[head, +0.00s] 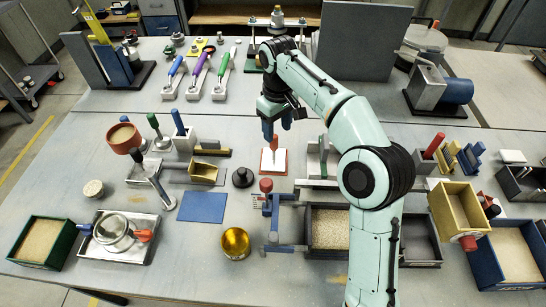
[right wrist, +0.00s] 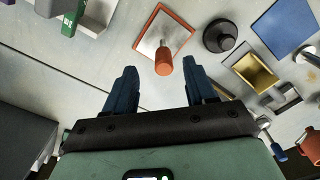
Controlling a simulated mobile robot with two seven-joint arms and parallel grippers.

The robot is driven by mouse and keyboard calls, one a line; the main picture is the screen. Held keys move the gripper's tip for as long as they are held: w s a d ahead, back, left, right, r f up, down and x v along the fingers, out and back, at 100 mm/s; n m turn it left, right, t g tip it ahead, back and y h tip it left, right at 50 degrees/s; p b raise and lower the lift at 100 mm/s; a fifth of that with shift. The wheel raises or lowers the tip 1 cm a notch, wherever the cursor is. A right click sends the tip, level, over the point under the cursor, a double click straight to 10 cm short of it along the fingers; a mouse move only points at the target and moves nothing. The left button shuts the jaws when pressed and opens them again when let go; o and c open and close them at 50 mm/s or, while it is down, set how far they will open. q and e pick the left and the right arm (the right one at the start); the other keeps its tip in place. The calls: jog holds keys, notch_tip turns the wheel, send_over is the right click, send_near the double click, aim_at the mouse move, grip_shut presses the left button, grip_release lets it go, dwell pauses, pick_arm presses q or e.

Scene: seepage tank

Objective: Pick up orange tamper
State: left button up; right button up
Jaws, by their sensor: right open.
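The orange tamper (head: 275,146) stands upright on a white square plate with an orange-red edge (head: 265,168) near the middle of the table. In the right wrist view the tamper's rounded orange handle (right wrist: 163,62) points toward the camera. The plate (right wrist: 150,40) lies behind it. My right gripper (head: 277,127) is open and empty, with its blue fingers pointing down close to the handle's top. In the right wrist view the handle end lies just beyond the gap between the fingertips (right wrist: 159,73). I cannot tell whether they touch. My left gripper is not in view.
A black knob-shaped piece (head: 242,177) stands left of the plate, with a brass box (head: 203,173) further left. A red-topped blue clamp (head: 266,186) is in front. A green-handled holder (head: 322,158) stands close on the right. Clear table lies behind the plate.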

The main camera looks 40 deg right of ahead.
aim_at(274, 144)
jog(key=f, duration=0.2)
jog(key=f+b, duration=0.1)
jog(key=f, duration=0.2)
jog(key=f+b, duration=0.1)
jog(key=f, duration=0.1)
jog(key=shift+w+a+f, duration=0.2)
jog(key=shift+w, duration=0.2)
grip_shut()
